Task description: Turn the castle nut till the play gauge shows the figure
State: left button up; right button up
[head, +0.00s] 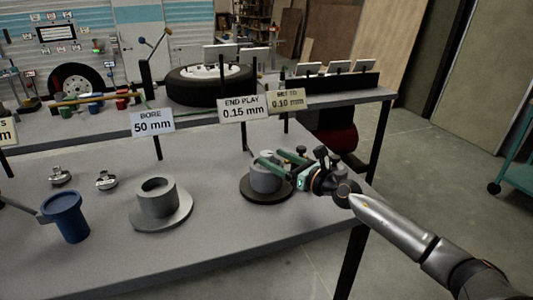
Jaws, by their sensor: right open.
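A grey hub (264,181) stands on a dark round base (262,196) on the right part of the bench. My right gripper (267,160), with green fingers, is over the top of this hub and is open. The castle nut cannot be made out; the fingers cover much of the hub's top. A sign (242,108) behind it reads "END PLAY 0.15 mm". A second sign (286,100) beside it reads "SET TO 0.10 mm".
A grey flanged ring (156,197) stands mid-bench near a "BORE 50 mm" sign (152,122). A blue cup (67,217) and two small metal parts (106,181) are at left. A tyre (208,87) lies behind. The front of the bench (225,245) is clear.

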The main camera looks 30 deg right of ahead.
aim_at(271, 157)
jog(key=shift+x, duration=1.85)
jog(key=shift+a, duration=0.1)
jog(key=shift+c, duration=0.2)
grip_shut()
